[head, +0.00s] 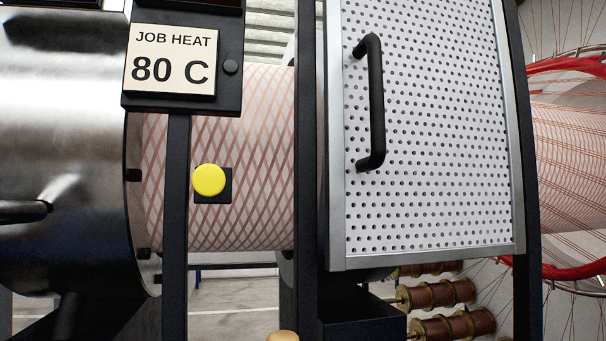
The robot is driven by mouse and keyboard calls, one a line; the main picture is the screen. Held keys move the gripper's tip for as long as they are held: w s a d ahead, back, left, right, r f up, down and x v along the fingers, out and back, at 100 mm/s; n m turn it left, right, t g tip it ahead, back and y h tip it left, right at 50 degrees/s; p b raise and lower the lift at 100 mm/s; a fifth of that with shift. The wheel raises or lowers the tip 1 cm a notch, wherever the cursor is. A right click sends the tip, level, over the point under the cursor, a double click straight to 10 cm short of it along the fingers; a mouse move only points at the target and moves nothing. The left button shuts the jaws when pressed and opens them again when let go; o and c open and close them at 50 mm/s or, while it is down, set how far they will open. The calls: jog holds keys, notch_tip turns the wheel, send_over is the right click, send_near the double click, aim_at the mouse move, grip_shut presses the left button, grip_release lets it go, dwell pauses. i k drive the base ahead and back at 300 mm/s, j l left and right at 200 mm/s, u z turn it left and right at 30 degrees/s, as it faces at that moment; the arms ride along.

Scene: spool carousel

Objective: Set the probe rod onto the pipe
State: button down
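The pipe (262,215) is a thick pale pink tube with a reddish diamond braid, lying horizontally across the middle. It runs between a shiny metal drum on the left and a guarded machine on the right. It shows again at the far right (570,150), where the strands are finer. I cannot pick out the probe rod for certain. A small tan rounded tip (283,336) shows at the bottom edge, and the rest of it is cut off. My gripper is not in view.
A black post carries a sign (170,60) reading "JOB HEAT 80 C" in front of the pipe. A yellow button (209,180) sits beside the post. A perforated guard door (430,130) with a black handle (375,100) stands right, with copper spools (440,295) below and a red-rimmed wheel (575,270) beyond.

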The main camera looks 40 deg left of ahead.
aim_at(208, 180)
jog(key=u, duration=2.2)
jog(key=j, duration=0.1)
